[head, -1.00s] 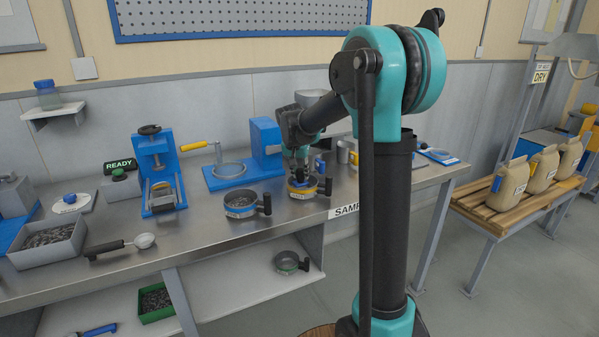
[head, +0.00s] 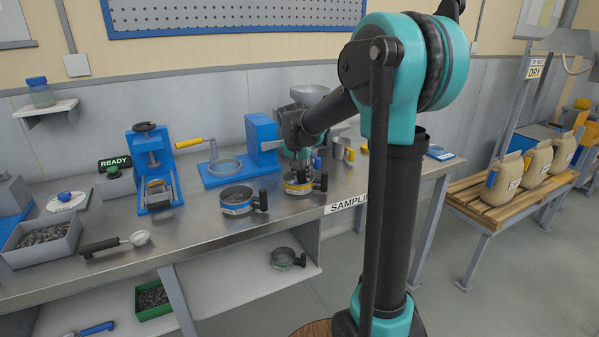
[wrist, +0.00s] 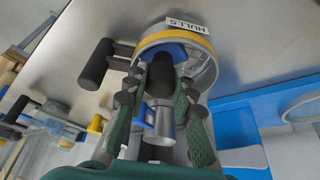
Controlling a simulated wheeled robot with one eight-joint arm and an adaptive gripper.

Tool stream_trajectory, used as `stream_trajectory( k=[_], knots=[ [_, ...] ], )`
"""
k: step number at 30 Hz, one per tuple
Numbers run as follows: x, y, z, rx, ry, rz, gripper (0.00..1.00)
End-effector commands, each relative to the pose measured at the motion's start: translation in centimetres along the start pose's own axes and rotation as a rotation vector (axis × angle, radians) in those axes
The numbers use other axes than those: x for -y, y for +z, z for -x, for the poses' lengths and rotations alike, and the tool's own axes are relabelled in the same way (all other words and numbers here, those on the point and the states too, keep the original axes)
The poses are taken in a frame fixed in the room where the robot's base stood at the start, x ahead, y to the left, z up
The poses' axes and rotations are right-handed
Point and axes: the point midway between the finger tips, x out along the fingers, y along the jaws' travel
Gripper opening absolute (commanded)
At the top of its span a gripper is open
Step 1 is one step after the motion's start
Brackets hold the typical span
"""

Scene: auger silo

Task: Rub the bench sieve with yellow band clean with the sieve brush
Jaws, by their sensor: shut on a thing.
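The bench sieve with yellow band (head: 297,191) sits on the steel bench, its black side handle pointing right. In the wrist view the sieve (wrist: 199,43) carries a white HULLS label. My gripper (head: 300,167) is over the sieve, pointing down; in the wrist view its green fingers (wrist: 158,88) are shut on the dark handle of the sieve brush (wrist: 161,72). The brush's blue part shows inside the sieve's rim. Whether the bristles touch the mesh is hidden, and the mesh is mostly covered.
A blue-banded sieve (head: 237,203) with dark contents stands just left. A blue stand (head: 262,138), a blue press (head: 153,165), a scoop (head: 120,242) and a grey tray (head: 42,239) are on the bench. A green-banded sieve (head: 285,258) is on the lower shelf. The front bench strip is mostly clear.

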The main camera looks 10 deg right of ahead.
Motion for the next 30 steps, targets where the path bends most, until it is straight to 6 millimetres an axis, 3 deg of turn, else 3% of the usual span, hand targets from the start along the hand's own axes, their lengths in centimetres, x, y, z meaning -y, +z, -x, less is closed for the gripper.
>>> stream_trajectory(
  k=[11, 30],
  knots=[
    [0.0, -0.1, 0.3, 0.000, 0.000, 0.000, 0.00],
    [0.0, -2.3, 5.7, -0.002, -0.001, 0.001, 0.00]
  ],
)
